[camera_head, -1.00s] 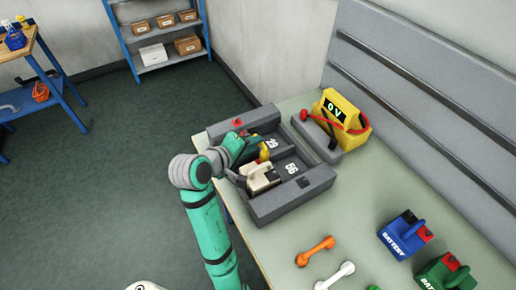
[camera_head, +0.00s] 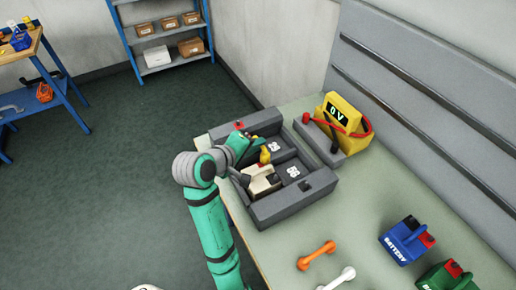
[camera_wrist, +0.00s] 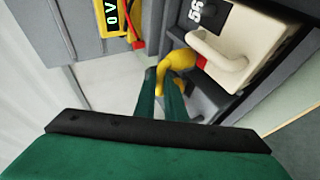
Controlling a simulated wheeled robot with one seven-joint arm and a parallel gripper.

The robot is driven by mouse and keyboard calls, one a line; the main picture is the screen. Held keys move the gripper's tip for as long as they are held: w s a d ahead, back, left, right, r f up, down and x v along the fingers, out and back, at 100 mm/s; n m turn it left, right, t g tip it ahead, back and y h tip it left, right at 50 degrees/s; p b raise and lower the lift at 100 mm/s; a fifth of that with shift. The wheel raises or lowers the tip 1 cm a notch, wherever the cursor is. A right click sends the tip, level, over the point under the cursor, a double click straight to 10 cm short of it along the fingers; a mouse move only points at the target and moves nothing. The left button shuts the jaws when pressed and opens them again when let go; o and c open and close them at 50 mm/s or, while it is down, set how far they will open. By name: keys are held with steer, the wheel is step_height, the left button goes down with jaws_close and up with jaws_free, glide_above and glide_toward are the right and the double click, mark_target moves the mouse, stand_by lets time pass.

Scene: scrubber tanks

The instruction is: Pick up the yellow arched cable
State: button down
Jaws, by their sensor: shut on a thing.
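The yellow arched cable (camera_wrist: 178,62) is between the green fingers of my gripper (camera_wrist: 165,90) in the wrist view. My gripper is shut on it. The cable's right end is close to a red terminal on the cream battery (camera_wrist: 236,45); I cannot tell whether they touch. In the head view the yellow cable (camera_head: 265,156) shows just right of my gripper (camera_head: 252,150), over the grey tray (camera_head: 290,206). The cream battery (camera_head: 261,181) sits in the tray's near bay, beside the label 56.
A yellow meter (camera_head: 341,122) reading 0 V, with a red lead, stands behind the tray. Orange (camera_head: 316,255) and white (camera_head: 336,279) bars and blue (camera_head: 406,238) and green (camera_head: 444,276) batteries lie to the right. The bench between is clear.

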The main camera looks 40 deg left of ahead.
steer(key=r+v, duration=0.1)
steer(key=v, duration=0.8)
steer(key=w+r+v, duration=0.1)
steer(key=v, duration=0.8)
steer(key=shift+w+d+r, duration=0.25)
steer(key=shift+w+d, duration=0.05)
